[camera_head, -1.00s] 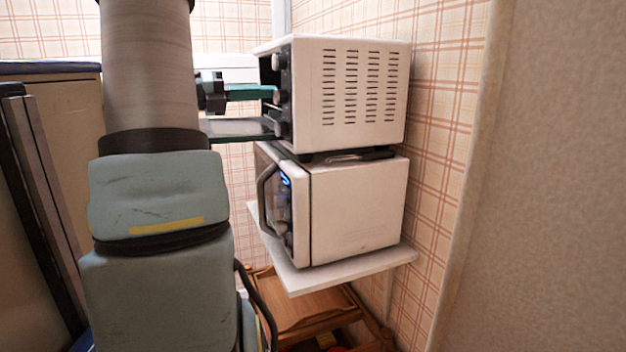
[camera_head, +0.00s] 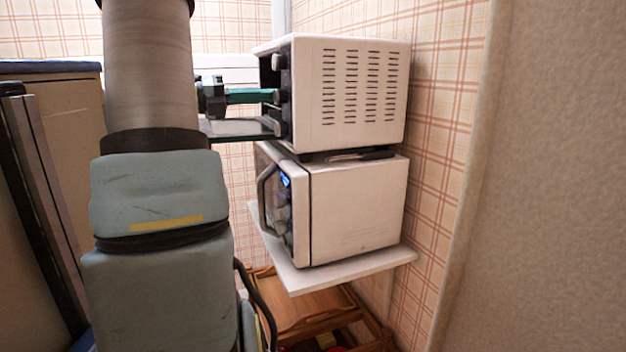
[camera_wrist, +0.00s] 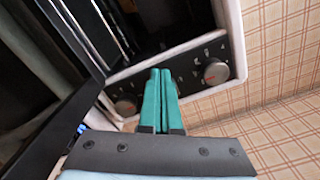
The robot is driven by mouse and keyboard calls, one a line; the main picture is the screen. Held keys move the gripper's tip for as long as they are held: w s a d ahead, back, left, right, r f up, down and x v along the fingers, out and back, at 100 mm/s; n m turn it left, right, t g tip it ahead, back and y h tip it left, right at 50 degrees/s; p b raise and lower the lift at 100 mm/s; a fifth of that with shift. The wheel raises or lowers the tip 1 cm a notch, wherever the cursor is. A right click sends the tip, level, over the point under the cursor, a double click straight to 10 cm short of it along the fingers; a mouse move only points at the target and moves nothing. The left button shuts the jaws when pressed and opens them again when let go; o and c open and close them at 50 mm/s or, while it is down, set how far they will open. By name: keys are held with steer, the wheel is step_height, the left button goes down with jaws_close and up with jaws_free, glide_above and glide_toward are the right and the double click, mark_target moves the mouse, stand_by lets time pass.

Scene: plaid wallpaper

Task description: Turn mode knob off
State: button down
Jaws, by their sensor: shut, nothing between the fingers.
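A white toaster oven (camera_head: 365,95) stands on top of a microwave, its knobbed front facing left and its door (camera_head: 240,128) hanging open. A top knob (camera_head: 279,62) shows on its front edge. My gripper (camera_head: 272,96) reaches in from the left with green fingers pressed together, its tips at the control panel near the middle knob. In the wrist view the gripper (camera_wrist: 160,73) is shut and empty over the panel, between a silver knob (camera_wrist: 215,72) on the right and another knob (camera_wrist: 125,107) on the left. The fingers hide the panel's middle; contact cannot be told. Knob labels are unreadable.
The microwave (camera_head: 355,208) sits on a white wall shelf (camera_head: 345,275) below the oven. A wooden rack (camera_head: 310,310) stands underneath. A plaid wall (camera_head: 445,110) is close behind the appliances. The open oven door lies just beside my gripper.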

steer(key=v, duration=0.6)
steer(key=shift+w, duration=0.2)
stand_by(0.4)
steer(key=s+r+m+g+y+b, duration=0.1)
steer(key=s+r+m+y+b, duration=0.25)
steer(key=m+b, duration=0.65)
steer(key=shift+w+d+f+m+h+p, duration=0.15)
steer(key=shift+w+d+m+p, duration=0.2)
steer(key=shift+d, duration=0.75)
steer(key=shift+w+d+r+m+h+p, duration=0.15)
steer(key=shift+d+m+p, duration=0.25)
steer(key=shift+d, duration=0.7)
steer(key=shift+w+d+f+m+h+p, duration=0.2)
steer(key=shift+d+p, duration=0.25)
steer(key=shift+d, duration=0.7)
steer(key=shift+w+d+r, duration=0.1)
steer(key=shift+w+d, duration=0.05)
steer(key=shift+d, duration=0.1)
steer(key=shift+w+f, duration=0.1)
steer(key=shift+f, duration=0.2)
